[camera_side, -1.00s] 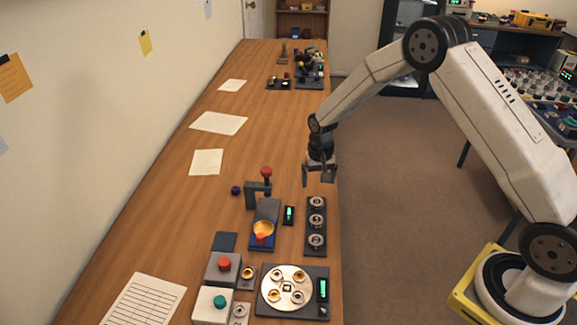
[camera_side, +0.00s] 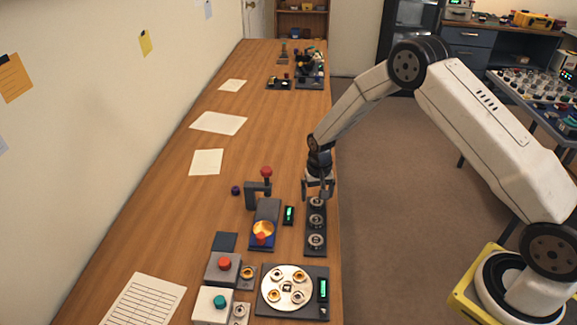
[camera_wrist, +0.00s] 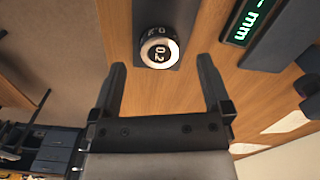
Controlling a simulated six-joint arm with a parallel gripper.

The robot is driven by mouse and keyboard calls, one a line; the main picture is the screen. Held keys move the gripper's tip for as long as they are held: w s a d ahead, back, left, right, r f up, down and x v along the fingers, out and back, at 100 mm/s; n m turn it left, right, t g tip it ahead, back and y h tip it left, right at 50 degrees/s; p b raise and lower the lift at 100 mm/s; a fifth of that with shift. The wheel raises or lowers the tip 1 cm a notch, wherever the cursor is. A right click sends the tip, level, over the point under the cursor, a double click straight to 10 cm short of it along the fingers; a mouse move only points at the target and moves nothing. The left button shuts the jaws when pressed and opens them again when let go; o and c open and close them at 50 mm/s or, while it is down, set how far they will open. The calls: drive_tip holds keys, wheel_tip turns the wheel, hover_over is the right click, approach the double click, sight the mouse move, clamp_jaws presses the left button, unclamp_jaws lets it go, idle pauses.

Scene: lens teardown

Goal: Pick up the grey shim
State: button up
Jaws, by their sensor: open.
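A dark narrow tray (camera_side: 324,232) near the table's right edge holds three small round grey pieces in a row, the middle one (camera_side: 316,219) and the nearest one (camera_side: 316,240) plain to see. I cannot tell which is the grey shim. In the wrist view, a round piece marked 0.2 (camera_wrist: 159,49) sits on the dark tray, ahead of and between my fingers. My gripper (camera_side: 318,195) is open and empty above the tray's far end. In the wrist view the gripper (camera_wrist: 162,65) shows both fingers spread apart.
A small green display (camera_side: 289,215) stands just left of the tray. A dark stand with a red knob (camera_side: 266,172) is further left. A round plate with several pieces (camera_side: 286,288) lies nearer the camera.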

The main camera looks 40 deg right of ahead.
drive_tip(key=shift+f, duration=1.2)
drive_tip(key=c, duration=1.3)
drive_tip(key=shift+r, duration=0.2)
drive_tip(key=shift+r, duration=0.45)
drive_tip(key=shift+s+a+r, duration=0.2)
drive_tip(key=shift+s+r, duration=1.75)
drive_tip(key=shift+s, duration=0.4)
drive_tip(key=shift+s+a+r, duration=0.15)
drive_tip(key=shift+s+r, duration=1.85)
drive_tip(key=shift+s, duration=0.3)
drive_tip(key=shift+s+a+r, duration=0.2)
drive_tip(key=shift+s+r, duration=1.75)
drive_tip(key=shift+s, duration=0.4)
